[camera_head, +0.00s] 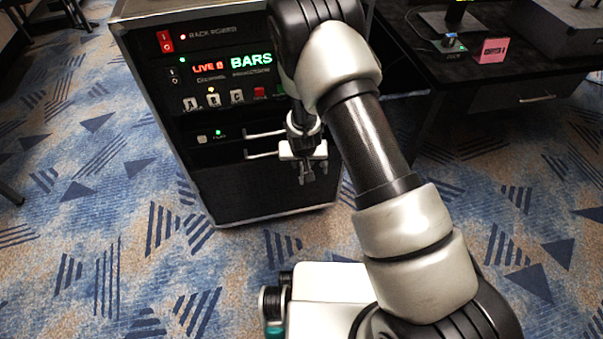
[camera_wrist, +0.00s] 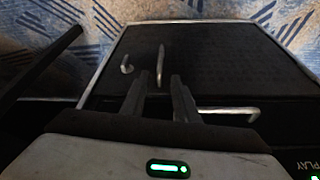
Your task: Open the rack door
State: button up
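The rack (camera_head: 205,105) is a dark cabinet with a lit front. Its lower front is a plain black door panel (camera_head: 250,195), which also shows in the wrist view (camera_wrist: 215,60) and looks closed. In the wrist view a thin upright metal handle (camera_wrist: 161,65) stands out from this panel, with a small metal hook (camera_wrist: 126,65) left of it. My gripper (camera_head: 306,172) is in front of the rack's lower right. Its fingers (camera_wrist: 160,82) are apart and empty, and the handle's near end appears between the tips. I cannot tell whether they touch it.
A silver horizontal pull (camera_wrist: 228,111) lies right of my fingers in the wrist view; silver bars (camera_head: 264,134) show left of my gripper in the head view. A black desk (camera_head: 490,85) stands at the right. Patterned carpet (camera_head: 110,230) is clear at left.

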aim_at(302, 170)
jog(key=b+x, duration=0.3)
jog(key=x, duration=0.8)
jog(key=shift+w+f, duration=0.1)
jog(key=shift+f, duration=0.2)
jog(key=shift+c, duration=0.4)
grip_shut()
